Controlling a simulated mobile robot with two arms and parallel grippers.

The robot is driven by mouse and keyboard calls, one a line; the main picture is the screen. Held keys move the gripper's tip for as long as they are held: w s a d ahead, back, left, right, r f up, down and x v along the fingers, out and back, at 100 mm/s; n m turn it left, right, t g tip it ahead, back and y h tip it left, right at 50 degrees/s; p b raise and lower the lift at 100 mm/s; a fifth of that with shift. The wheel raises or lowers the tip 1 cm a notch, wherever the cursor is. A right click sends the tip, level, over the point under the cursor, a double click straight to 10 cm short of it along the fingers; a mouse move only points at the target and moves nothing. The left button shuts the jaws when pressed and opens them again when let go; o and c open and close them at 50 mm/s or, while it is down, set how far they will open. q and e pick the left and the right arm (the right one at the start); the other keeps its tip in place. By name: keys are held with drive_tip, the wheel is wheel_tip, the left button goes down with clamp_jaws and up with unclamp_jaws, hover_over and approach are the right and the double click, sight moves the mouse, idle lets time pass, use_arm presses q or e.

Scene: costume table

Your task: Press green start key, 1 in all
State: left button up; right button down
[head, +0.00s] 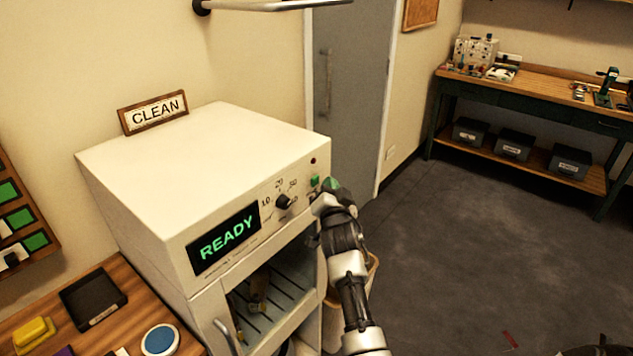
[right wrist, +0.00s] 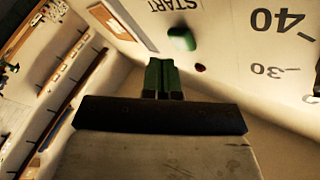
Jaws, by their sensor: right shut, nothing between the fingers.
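The green start key (head: 315,181) is on the front panel of a white machine (head: 220,140), at the right end, beside a black dial (head: 284,202). In the right wrist view the key (right wrist: 182,39) shows as a green block below the word START. My right gripper (head: 329,194) is shut and empty, just right of and below the key in the head view. Its green fingertips (right wrist: 163,76) are together, with a visible gap between them and the key in the right wrist view. The machine's display (head: 225,242) reads READY. My left gripper is not in view.
A wooden counter (head: 30,315) at the left holds a black tray (head: 93,298), a yellow block (head: 34,334) and a blue-topped round item (head: 160,340). A CLEAN sign (head: 154,111) stands on the machine. A bin (head: 362,283) is behind my right arm. The floor at right is mostly clear.

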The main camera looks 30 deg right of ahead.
drive_tip(key=shift+w, duration=0.2)
idle(0.4)
drive_tip(key=shift+w+a+b, duration=0.15)
drive_tip(key=shift+w+b, duration=0.1)
drive_tip(key=shift+b, duration=0.05)
drive_tip(key=shift+w+a+b, duration=0.2)
drive_tip(key=shift+w+b, duration=0.2)
idle(0.6)
idle(0.4)
drive_tip(key=shift+s+d+p, duration=0.35)
drive_tip(key=shift+s+p, duration=0.3)
drive_tip(key=shift+s, duration=0.2)
